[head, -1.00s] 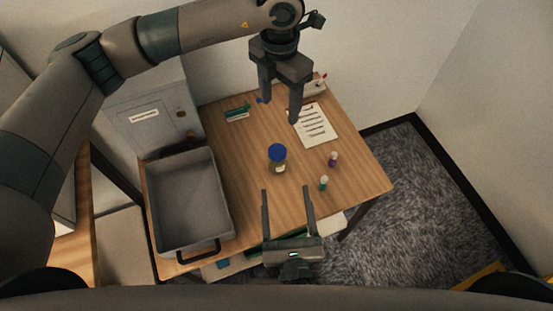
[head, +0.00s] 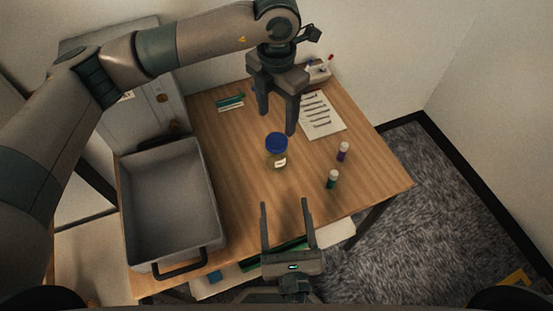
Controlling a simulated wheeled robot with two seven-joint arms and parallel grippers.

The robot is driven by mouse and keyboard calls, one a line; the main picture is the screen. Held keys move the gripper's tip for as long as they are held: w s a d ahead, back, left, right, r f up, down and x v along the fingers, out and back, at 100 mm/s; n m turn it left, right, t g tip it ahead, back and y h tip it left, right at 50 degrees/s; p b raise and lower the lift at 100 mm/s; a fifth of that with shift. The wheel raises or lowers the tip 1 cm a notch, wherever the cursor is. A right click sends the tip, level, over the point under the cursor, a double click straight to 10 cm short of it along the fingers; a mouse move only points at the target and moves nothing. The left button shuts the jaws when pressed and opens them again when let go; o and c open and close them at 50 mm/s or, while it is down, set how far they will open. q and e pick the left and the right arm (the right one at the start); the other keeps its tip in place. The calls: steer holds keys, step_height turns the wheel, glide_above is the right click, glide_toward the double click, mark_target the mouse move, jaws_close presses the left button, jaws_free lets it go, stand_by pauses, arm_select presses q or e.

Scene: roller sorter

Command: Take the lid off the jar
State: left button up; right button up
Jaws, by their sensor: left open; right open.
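The jar (head: 278,160) stands upright on the wooden table, with a pale label on its side. Its blue lid (head: 277,141) sits on top of it. My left gripper (head: 277,124) is open, pointing down, and appears just above and behind the lid, apart from it as far as I can tell. My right gripper (head: 285,205) is open and empty at the table's front edge, its fingers pointing toward the jar with a gap between.
A grey tray (head: 212,205) with a handle fills the table's left side. A printed sheet (head: 320,116) lies behind. A green item (head: 231,101) lies at the back left.

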mark_target(278, 161)
steer(key=shift+w, duration=0.15)
steer(key=w, duration=0.5)
steer(key=w+a, duration=0.1)
steer(key=w, duration=0.5)
steer(key=w+a, duration=0.1)
steer(key=w, duration=0.5)
jaws_close()
stand_by(0.3)
